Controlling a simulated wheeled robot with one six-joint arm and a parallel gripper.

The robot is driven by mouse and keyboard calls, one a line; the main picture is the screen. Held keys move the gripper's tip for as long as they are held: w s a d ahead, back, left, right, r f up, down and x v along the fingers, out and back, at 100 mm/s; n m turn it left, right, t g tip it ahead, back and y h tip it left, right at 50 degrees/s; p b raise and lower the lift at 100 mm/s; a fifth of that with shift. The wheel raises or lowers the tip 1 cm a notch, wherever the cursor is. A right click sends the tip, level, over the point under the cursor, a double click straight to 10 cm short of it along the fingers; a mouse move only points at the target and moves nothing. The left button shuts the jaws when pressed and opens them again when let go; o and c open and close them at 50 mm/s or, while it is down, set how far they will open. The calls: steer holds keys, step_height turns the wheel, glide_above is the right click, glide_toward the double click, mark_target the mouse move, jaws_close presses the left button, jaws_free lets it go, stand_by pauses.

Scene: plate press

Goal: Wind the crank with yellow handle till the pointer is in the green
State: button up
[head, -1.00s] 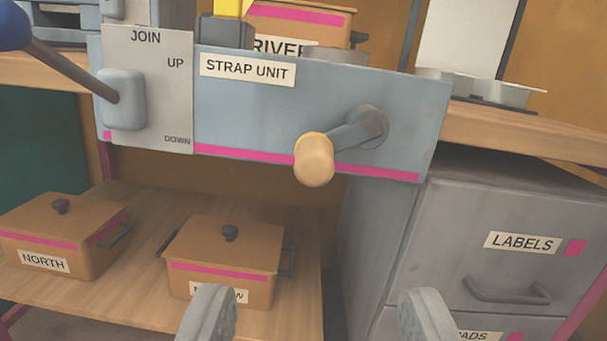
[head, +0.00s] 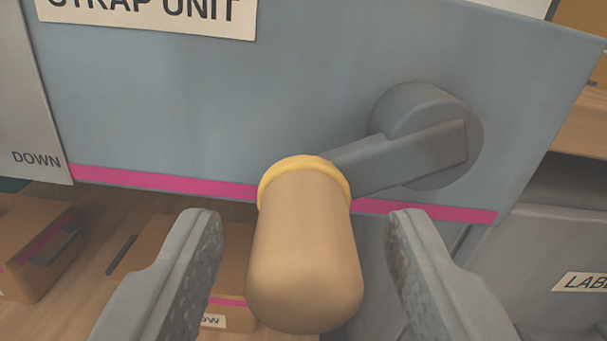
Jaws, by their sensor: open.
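The crank's handle (head: 304,250) is a tan rounded knob with a yellow ring at its base, pointing toward me. Its grey arm (head: 405,158) runs up and right to a round hub (head: 425,110) on the front of the blue-grey strap unit (head: 250,100). My gripper (head: 305,225) is open, with one finger on each side of the handle and a gap on both sides. No pointer and no green zone show in this view.
A panel marked DOWN (head: 25,110) is at the left edge. Below the unit are brown lidded boxes (head: 32,250) on a wooden shelf. A grey drawer cabinet (head: 545,255) stands at the lower right.

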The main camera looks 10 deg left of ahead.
mark_target(325, 235)
steer(key=shift+w+a, duration=0.2)
steer(key=shift+w, duration=0.4)
jaws_close()
steer(key=shift+r, duration=0.1)
steer(key=m, duration=0.1)
steer(key=r+m, duration=0.1)
steer(key=shift+s+a+r+m, duration=0.1)
steer(key=shift+a+m, duration=0.1)
steer(key=shift+m, duration=0.2)
steer(key=r+m, duration=0.1)
steer(key=m, duration=0.2)
steer(key=shift+r+m, duration=0.35)
steer(key=shift+m, duration=0.05)
steer(key=m, duration=0.1)
steer(key=r+m, duration=0.1)
steer(key=m, duration=0.1)
steer(key=r+m, duration=0.1)
steer(key=m, duration=0.1)
steer(key=shift+d+r, duration=0.1)
steer(key=shift+d, duration=0.25)
